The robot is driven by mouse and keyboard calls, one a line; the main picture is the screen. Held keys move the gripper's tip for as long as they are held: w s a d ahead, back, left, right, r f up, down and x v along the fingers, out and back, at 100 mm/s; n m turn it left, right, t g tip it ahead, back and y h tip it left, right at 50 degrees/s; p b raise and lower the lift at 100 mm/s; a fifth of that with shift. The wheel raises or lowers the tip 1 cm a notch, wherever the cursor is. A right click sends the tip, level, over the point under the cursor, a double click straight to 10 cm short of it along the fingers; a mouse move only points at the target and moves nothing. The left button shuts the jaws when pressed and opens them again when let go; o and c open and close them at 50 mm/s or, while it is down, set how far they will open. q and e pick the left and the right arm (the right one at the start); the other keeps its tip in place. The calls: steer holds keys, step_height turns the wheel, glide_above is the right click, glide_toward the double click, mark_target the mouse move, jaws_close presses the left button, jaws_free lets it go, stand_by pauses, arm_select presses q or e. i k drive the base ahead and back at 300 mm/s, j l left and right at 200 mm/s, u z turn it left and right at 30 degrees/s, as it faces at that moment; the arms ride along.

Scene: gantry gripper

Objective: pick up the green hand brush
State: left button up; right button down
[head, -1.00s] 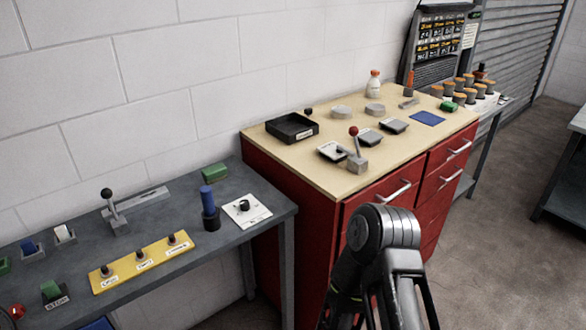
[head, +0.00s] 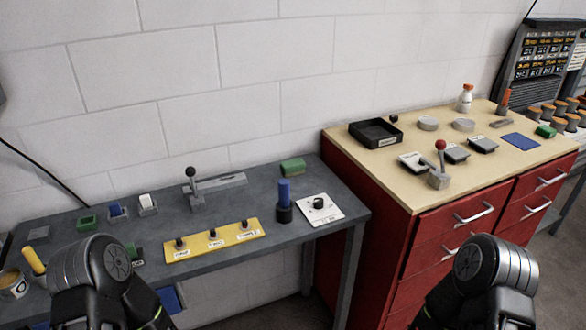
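A green block-shaped thing (head: 292,167), with a paler underside that may be bristles, lies at the back right of the grey table, near the wall. It looks like the green hand brush, but it is too small to be sure. Another small green thing (head: 545,131) lies at the right end of the wooden-topped cabinet. My two arms show at the bottom left and bottom right, both far from the green block. Neither gripper's fingers show; they are out of the picture or hidden.
On the grey table (head: 225,200) stand a lever (head: 194,190), a blue-handled thing (head: 284,202), a white plate with a knob (head: 319,209) and a yellow button strip (head: 213,240). The red cabinet (head: 400,275) stands to the right, with a black tray (head: 376,133) on top.

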mark_target(294, 167)
steer(key=l+u, duration=0.15)
steer(key=u, duration=0.35)
steer(key=k+l+u, duration=0.1)
steer(key=u, duration=0.35)
steer(key=l+u, duration=0.2)
steer(key=u, duration=0.3)
steer(key=k+j, duration=0.05)
